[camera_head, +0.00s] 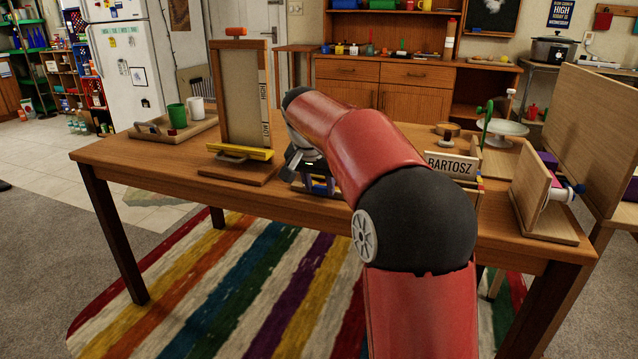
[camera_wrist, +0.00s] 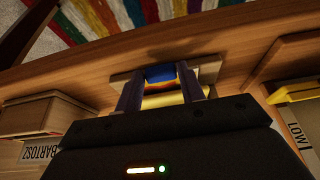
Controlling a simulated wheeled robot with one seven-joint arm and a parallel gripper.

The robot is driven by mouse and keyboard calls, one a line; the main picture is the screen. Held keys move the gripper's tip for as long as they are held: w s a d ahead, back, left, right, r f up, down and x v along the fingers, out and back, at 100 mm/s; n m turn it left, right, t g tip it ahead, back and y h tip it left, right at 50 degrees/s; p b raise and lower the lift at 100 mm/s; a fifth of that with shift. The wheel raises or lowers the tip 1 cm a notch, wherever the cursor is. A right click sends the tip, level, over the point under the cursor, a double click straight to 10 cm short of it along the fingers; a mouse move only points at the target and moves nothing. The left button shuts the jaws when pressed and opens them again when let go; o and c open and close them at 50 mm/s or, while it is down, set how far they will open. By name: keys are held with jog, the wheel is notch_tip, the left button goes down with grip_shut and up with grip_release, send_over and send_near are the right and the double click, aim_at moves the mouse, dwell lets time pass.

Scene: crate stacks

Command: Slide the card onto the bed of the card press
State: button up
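My gripper (camera_wrist: 160,82) points down at the table between the HIGH/LOW frame and the BARTOSZ box. In the wrist view its two fingers stand apart, one on each side of a blue piece (camera_wrist: 160,73). Yellow and red strips (camera_wrist: 165,98) show beside the blue piece, over a small wooden board (camera_wrist: 208,70). I cannot tell if the fingers touch the blue piece. In the head view my arm hides most of this spot; blue parts (camera_head: 320,187) show below it. I cannot make out for certain which thing is the card or the card press.
The upright frame (camera_head: 216,100) with a yellow bar (camera_head: 240,152) stands left of my gripper. The BARTOSZ box (camera_head: 452,165) stands right. A wooden tray (camera_head: 150,146) with cups is farther left. Upright wooden panels (camera_head: 532,190) with a blue knob stand at the table's right end.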

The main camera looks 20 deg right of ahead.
jog(key=o, duration=0.4)
